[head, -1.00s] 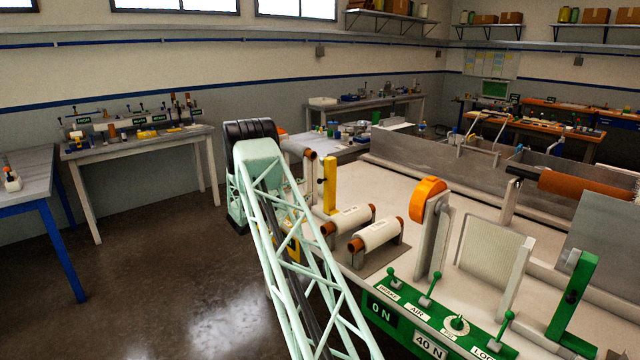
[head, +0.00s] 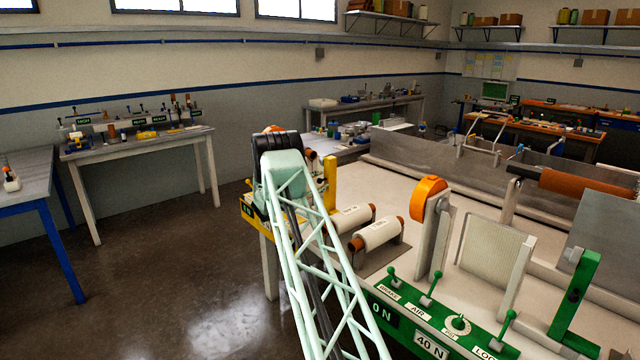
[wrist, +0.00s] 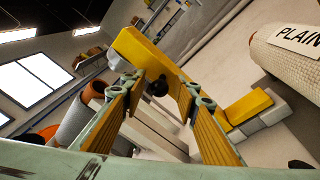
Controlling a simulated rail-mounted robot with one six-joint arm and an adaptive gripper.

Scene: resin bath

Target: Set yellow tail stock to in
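The yellow tail stock (head: 330,184) is an upright yellow post at the near-left end of the bench in the head view, partly behind my arm. In the wrist view the yellow post (wrist: 143,50) rises just beyond my fingertips, with a black knob (wrist: 158,86) on its face. My gripper (wrist: 158,92) is open. Its two fingers stand apart on either side of the black knob, and I cannot tell whether they touch it.
White rolls with brown ends (head: 377,235) lie beside the post; one labelled PLAIN (wrist: 292,42) is close at right in the wrist view. A yellow panel (head: 249,214) is on the bench's left edge. An orange wheel (head: 428,198) and a green lever panel (head: 450,325) stand further right.

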